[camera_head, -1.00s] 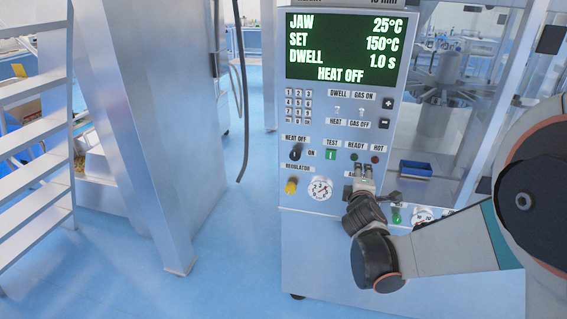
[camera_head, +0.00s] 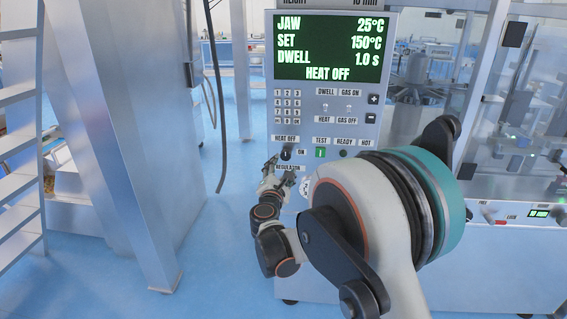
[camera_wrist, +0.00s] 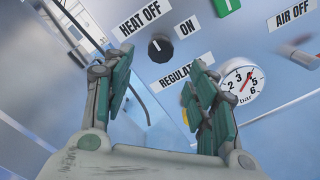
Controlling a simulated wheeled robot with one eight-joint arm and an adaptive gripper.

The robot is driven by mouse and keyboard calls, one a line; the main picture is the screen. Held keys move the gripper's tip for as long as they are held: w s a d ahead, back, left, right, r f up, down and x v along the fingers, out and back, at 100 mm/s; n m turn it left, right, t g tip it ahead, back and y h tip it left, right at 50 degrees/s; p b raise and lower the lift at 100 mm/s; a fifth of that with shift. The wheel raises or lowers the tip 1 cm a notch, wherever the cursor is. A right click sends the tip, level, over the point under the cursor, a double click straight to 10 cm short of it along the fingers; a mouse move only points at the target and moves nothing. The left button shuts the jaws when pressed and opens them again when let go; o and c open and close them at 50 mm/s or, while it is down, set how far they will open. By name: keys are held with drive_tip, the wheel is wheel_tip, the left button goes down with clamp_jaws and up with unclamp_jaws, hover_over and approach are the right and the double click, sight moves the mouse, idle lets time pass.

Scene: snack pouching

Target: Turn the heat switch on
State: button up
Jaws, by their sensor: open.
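The heat switch (camera_head: 286,154) is a black rotary knob on the panel, between the HEAT OFF and ON labels. The wrist view shows the heat switch (camera_wrist: 160,47) ahead, between and beyond my fingertips, with its pale mark pointing toward the HEAT OFF label (camera_wrist: 141,19). The display (camera_head: 330,48) reads HEAT OFF, JAW 25°C and SET 150°C. My gripper (camera_head: 280,172) is just below and left of the knob in the head view. In the wrist view my gripper (camera_wrist: 158,75) is open and empty, with green finger pads apart.
The regulator gauge (camera_wrist: 243,85) and a partly hidden yellow knob (camera_wrist: 190,105) sit below the switch. A green test button (camera_head: 320,153) is to its right. A metal column (camera_head: 120,130) stands left, with a dark cable (camera_head: 217,110) between.

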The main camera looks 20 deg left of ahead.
sight(285, 157)
drive_tip(key=b+x, duration=0.1)
drive_tip(key=x, duration=0.6)
drive_tip(key=shift+w+b, duration=0.2)
drive_tip(key=shift+b, duration=0.1)
drive_tip(key=shift+c, duration=0.4)
drive_tip(key=c, duration=1)
